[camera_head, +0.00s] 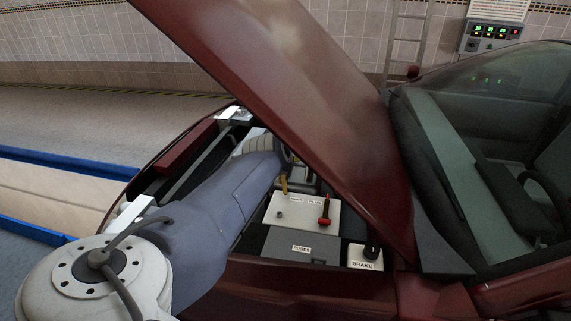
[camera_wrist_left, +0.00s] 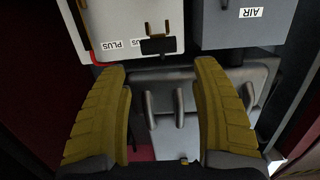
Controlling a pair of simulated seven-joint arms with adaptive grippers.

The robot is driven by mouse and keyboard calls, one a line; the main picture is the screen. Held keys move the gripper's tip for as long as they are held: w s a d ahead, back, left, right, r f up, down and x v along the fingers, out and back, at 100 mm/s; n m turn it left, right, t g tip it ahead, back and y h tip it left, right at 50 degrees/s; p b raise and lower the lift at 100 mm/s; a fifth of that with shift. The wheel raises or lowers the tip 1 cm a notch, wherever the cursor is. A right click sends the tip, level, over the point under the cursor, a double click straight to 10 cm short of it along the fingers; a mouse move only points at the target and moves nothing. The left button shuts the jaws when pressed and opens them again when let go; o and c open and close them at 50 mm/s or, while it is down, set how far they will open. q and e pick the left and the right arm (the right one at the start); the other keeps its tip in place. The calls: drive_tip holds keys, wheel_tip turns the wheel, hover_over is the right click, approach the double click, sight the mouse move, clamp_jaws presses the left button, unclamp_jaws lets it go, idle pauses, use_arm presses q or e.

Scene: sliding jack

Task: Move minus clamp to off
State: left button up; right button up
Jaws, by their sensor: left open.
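The minus clamp (camera_wrist_left: 158,46), a black block with brass-coloured prongs, sits at the edge of the light-grey battery top (camera_wrist_left: 115,22) in the left wrist view. It partly covers one of two labels; the other reads PLUS. My left gripper (camera_wrist_left: 161,72) is open, its yellow fingers apart, with the clamp just beyond the gap between the tips. In the head view a yellow finger of my left gripper (camera_head: 284,184) shows at the back edge of the battery (camera_head: 300,217); I cannot make out the minus clamp there. A red plus clamp (camera_head: 324,214) stands on the battery. My right gripper is out of view.
The raised dark-red hood (camera_head: 300,85) hangs close over my left arm. A FUSES box (camera_head: 300,246) and a BRAKE reservoir (camera_head: 364,257) stand in front of the battery. A grey AIR box (camera_wrist_left: 236,22) is beside the battery in the left wrist view.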

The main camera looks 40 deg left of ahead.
use_arm(q)
drive_tip(key=shift+w+r, duration=0.1)
drive_tip(key=shift+r, duration=0.85)
drive_tip(key=shift+a, duration=0.1)
